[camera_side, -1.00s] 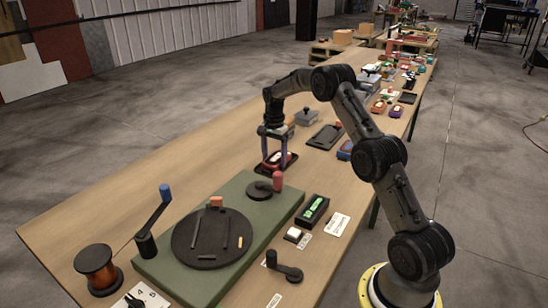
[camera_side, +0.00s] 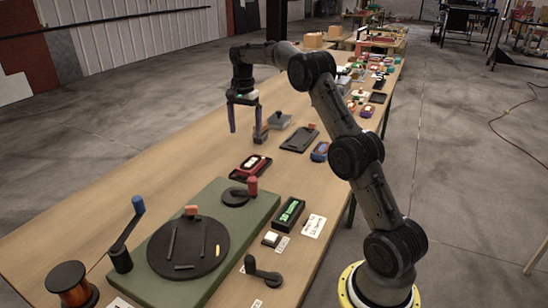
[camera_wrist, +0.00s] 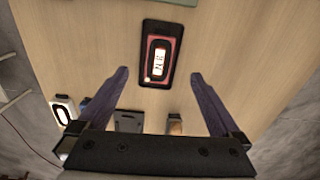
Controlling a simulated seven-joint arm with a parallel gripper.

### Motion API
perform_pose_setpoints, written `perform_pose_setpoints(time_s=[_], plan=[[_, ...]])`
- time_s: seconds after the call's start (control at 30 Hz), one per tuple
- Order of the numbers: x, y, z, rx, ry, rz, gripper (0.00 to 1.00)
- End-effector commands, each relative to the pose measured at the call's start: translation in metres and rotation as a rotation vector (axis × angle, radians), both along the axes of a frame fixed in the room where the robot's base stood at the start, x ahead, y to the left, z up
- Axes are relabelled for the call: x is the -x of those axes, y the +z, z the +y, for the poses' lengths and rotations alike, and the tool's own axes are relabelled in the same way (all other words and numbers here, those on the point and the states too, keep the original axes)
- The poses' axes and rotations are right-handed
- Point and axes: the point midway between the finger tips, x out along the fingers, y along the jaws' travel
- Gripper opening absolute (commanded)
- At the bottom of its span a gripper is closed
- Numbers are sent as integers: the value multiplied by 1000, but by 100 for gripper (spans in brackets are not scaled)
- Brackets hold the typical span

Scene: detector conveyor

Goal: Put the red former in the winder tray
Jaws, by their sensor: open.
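The red former (camera_side: 254,162), with a white label in its middle, lies in the small black tray (camera_side: 237,174) just beyond the green winder base. In the wrist view the red former (camera_wrist: 151,72) lies flat inside the rim of the black tray (camera_wrist: 176,32). My gripper (camera_side: 245,132) is raised above the table, behind the tray as the side view shows it. Its two purple fingers are spread and nothing is between them. In the wrist view the open fingers (camera_wrist: 158,73) are apart from the tray.
The green winder base (camera_side: 262,205) carries a dark round plate and a red-handled crank. A copper spool (camera_side: 72,284) stands at the near left. A larger black tray (camera_side: 297,141) and a grey lidded box (camera_side: 279,121) stand farther back. The table's left side is clear.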

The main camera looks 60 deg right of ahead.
Motion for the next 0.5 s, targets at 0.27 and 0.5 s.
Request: perform_pose_setpoints(time_s=[0.27,0.5], plan=[[45,79,94,67,358,-100,100],[120,115,174,141,708,-187,100]])
